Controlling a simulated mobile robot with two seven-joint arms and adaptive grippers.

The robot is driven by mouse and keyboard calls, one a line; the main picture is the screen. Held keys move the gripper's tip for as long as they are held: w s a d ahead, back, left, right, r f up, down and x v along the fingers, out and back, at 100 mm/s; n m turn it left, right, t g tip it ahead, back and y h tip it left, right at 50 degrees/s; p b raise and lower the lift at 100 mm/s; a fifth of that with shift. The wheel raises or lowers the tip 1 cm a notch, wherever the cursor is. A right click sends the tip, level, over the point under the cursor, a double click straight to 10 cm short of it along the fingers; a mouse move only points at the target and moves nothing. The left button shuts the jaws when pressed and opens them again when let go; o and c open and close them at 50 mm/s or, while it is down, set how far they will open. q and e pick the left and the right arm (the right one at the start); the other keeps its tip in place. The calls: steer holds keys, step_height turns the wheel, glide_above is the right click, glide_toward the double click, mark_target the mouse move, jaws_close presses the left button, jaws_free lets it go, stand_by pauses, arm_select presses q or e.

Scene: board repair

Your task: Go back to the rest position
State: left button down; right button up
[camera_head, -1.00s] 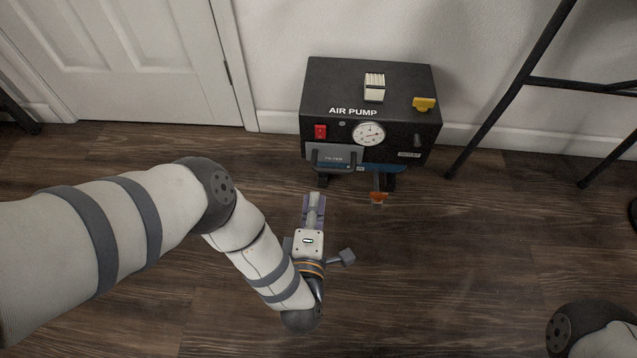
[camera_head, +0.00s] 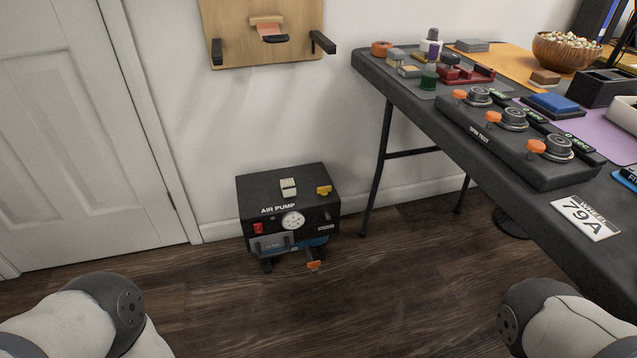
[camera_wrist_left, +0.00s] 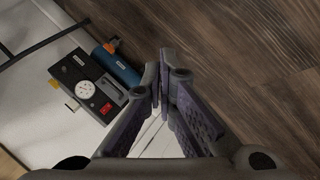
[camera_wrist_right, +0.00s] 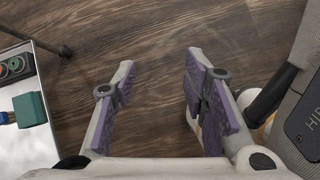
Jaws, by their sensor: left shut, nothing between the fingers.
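My left gripper (camera_wrist_left: 160,88) shows in the left wrist view with its fingertips together and nothing between them. Beyond it is the black air pump (camera_wrist_left: 75,70) on the wooden floor, apart from the fingers. My right gripper (camera_wrist_right: 158,75) is open and empty above the floor in the right wrist view. In the head view neither gripper shows, only parts of my two arms at the lower left and lower right. The air pump (camera_head: 285,190) stands against the wall there, with a red switch, a round gauge and a yellow knob on top.
A dark table (camera_head: 440,110) runs along the right with a black spin test unit (camera_head: 500,150), a wooden bowl (camera_head: 567,50) and several small items. A wooden wall board (camera_head: 245,45) hangs above the pump. A white door (camera_head: 90,130) is at left. The middle floor is clear.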

arm_select(q)
steer(key=s+a+r+m+g+p, duration=0.3)
steer(key=s+a+r+p, duration=0.1)
steer(key=s+r, duration=0.4)
steer(key=s+a+r+m+g+y+p, duration=0.1)
steer(key=s+a+r+m+g+p, duration=0.2)
steer(key=s+r+p, duration=0.3)
steer(key=s+a+r+m+g+p, duration=0.3)
steer(key=s+a+r+g+p, duration=0.1)
steer(key=s+r, duration=0.8)
step_height(320, 180, up, 2)
steer(key=shift+s+a+r+m+y+p, duration=0.15)
steer(key=shift+a+r+m+y+p, duration=0.2)
steer(key=shift+p, duration=0.4)
arm_select(e)
steer(key=w+r+t, duration=0.5)
steer(key=w+r, duration=0.7)
steer(key=r, duration=0.5)
steer(key=shift+w+r, duration=0.15)
steer(key=shift+w, duration=0.25)
steer(key=shift+d, duration=0.1)
